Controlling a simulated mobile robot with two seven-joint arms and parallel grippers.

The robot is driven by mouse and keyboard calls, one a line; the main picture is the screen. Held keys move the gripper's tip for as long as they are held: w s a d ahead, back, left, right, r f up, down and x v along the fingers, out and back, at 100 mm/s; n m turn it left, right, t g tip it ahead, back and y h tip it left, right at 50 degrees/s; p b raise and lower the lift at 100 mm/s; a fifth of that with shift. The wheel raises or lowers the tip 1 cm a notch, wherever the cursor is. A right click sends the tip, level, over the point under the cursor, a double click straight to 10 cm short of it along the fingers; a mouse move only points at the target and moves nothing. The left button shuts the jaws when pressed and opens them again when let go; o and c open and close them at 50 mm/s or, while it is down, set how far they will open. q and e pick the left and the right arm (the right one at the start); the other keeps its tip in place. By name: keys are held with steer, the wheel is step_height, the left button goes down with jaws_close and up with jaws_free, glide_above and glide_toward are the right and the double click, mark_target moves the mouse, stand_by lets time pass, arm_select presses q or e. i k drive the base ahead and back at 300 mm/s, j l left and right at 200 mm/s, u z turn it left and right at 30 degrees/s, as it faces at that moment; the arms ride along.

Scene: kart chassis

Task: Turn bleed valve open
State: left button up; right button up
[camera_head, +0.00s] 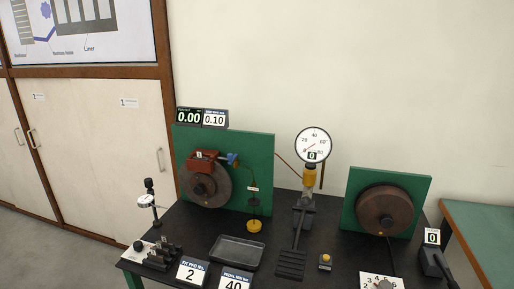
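A small blue part (233,159), which looks like the bleed valve, sits at the right end of the red-brown brake caliper (203,160). It is too small to tell its turn angle. The caliper sits over the top of a brown disc (207,185) on the left green panel (262,155). A thin dark line runs down from near the blue part to a yellow round piece (254,226) on the table. Neither of my grippers shows in the head view.
The black table (195,228) carries a pedal (291,262) with a round gauge (313,144) reading 0, a grey tray (237,252) and a dial indicator stand (149,200). A second green panel with a brown disc (385,210) stands at right. Displays above the left panel read 0.00 and 0.10.

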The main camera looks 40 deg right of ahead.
mark_target(231, 158)
steer(key=i+j+z, duration=0.25)
steer(key=z, duration=0.2)
steer(key=i+j+z, duration=0.2)
steer(key=j+z, duration=0.25)
steer(key=l, duration=0.1)
